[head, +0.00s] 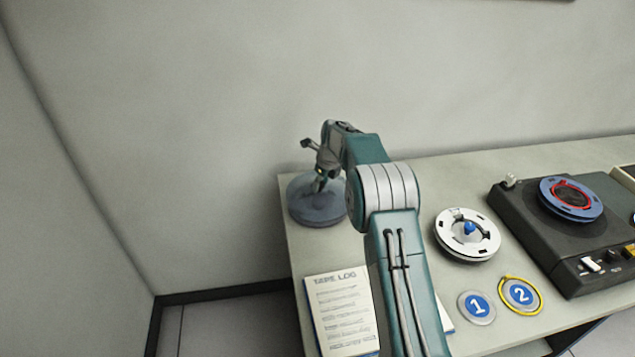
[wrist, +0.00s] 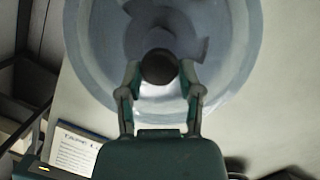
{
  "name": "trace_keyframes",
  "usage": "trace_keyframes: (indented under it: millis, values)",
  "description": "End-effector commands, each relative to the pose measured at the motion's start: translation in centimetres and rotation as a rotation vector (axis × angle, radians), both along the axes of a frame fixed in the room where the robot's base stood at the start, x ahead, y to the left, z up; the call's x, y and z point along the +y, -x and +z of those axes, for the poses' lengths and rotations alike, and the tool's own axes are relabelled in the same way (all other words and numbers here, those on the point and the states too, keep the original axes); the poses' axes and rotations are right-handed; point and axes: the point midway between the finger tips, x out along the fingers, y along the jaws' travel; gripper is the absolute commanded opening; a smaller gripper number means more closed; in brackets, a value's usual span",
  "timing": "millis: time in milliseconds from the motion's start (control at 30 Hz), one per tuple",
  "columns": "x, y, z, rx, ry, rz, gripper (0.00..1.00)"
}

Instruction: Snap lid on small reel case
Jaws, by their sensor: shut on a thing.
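A round, translucent blue-grey reel case (head: 317,213) stands at the table's back left corner. My gripper (head: 320,184) points down over its middle. In the wrist view, the fingers close from both sides on a dark round knob (wrist: 158,66) at the centre of the clear lid (wrist: 88,45). My arm and gripper cover part of the case in the head view.
A tape log sheet (head: 340,312) lies in front of the case. To the right are a white reel (head: 468,234), round markers 1 (head: 476,307) and 2 (head: 521,295), and a dark tape deck (head: 520,225) with a blue reel (head: 571,198). The wall rises close behind the table.

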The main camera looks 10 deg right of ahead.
Motion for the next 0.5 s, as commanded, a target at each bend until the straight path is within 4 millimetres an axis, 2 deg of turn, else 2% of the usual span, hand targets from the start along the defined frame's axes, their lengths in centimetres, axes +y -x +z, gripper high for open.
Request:
trace_keyframes:
  millis: [500]
  values:
    - [0.56, 0.13, 0.04, -0.001, 0.005, 0.001, 0.02]
